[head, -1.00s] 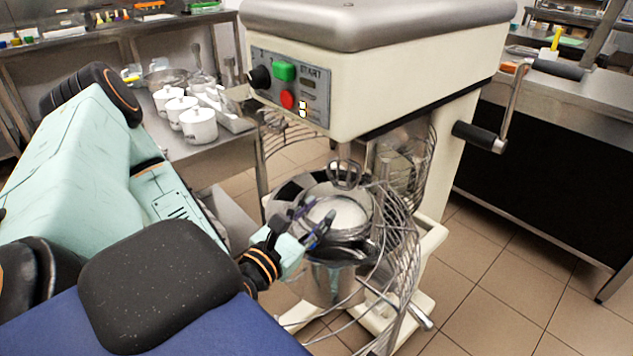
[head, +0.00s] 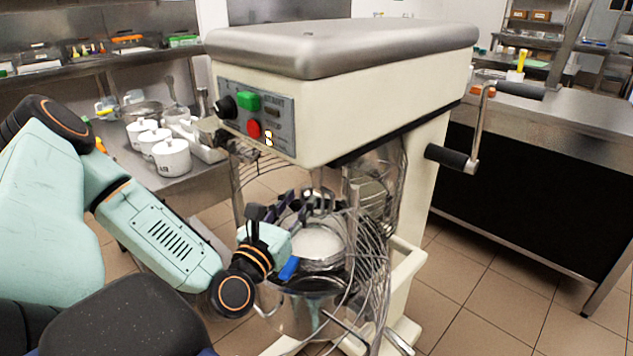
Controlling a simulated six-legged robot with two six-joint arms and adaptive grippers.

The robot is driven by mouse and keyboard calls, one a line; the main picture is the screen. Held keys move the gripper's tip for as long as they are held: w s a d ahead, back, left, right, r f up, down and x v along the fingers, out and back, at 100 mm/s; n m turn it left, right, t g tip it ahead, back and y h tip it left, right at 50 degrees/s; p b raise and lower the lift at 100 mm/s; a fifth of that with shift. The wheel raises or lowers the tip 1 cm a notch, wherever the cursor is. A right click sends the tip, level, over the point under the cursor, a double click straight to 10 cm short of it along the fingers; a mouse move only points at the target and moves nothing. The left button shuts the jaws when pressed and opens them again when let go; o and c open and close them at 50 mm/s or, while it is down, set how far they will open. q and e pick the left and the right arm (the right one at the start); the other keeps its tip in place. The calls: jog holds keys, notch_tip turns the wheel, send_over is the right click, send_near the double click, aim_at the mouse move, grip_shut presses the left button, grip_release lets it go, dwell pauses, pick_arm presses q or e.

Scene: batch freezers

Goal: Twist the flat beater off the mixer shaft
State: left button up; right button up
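The mixer (head: 340,105) stands in the middle with its shaft (head: 317,178) pointing down under the head. The flat beater (head: 322,203) shows only in part at the lower end of the shaft, behind my fingers. The metal bowl (head: 300,312) below holds something white (head: 318,243). My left gripper (head: 300,205) reaches in from the left above the bowl's rim. Its dark fingers are spread and lie close to the beater's top; I cannot tell whether they touch it. My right gripper is out of view.
The wire guard (head: 372,265) curves round the bowl's right side, close to my gripper. A crank handle (head: 480,120) sticks out at the mixer's right. A steel counter (head: 560,125) is at the right.

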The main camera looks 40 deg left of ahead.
aim_at(316, 179)
pick_arm(q)
jog(key=b+x, duration=0.4)
jog(key=x, duration=0.3)
jog(key=shift+f, duration=0.1)
jog(key=shift+b+x, duration=0.75)
jog(key=shift+x, duration=0.05)
jog(key=shift+w+a, duration=0.1)
jog(key=shift+w, duration=0.1)
jog(key=shift+c, duration=0.2)
grip_shut()
